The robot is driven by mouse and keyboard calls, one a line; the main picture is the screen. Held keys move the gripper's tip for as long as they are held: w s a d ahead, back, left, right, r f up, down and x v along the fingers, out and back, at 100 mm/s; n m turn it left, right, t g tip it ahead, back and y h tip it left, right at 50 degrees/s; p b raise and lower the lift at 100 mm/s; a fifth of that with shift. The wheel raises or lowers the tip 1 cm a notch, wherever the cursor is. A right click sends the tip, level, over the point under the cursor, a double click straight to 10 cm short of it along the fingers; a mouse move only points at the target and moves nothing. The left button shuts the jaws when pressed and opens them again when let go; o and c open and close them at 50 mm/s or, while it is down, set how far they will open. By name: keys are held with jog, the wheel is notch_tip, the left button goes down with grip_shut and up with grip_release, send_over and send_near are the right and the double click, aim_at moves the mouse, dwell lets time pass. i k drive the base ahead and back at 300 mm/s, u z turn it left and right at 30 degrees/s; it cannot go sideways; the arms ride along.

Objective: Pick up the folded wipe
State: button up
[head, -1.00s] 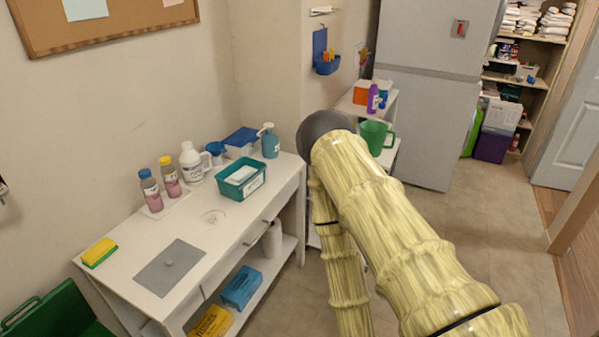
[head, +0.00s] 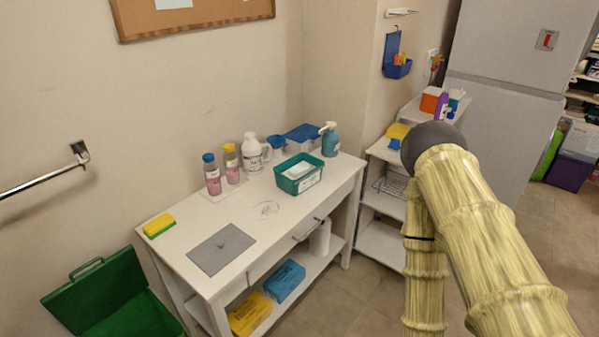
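A small white folded piece (head: 299,170), which may be the folded wipe, lies in a teal bin (head: 300,185) on the white table (head: 225,212). A flat grey sheet (head: 221,249) with a small raised spot in its middle lies nearer the table's front left; I cannot tell whether it is a cloth or a mat. My arm, in a pale yellow ribbed cover, fills the right of the head view, to the right of the table. My gripper is not visible.
Two bottles (head: 212,177), a white jug (head: 253,154) and a teal pump bottle (head: 330,141) stand along the back. A yellow-green sponge (head: 159,225) lies at the left end. An open green box (head: 110,300) is at lower left. A white shelf unit (head: 379,239) stands right of the table.

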aim_at(298, 170)
jog(key=z, duration=1.2)
jog(key=i, duration=1.5)
jog(key=u, duration=1.35)
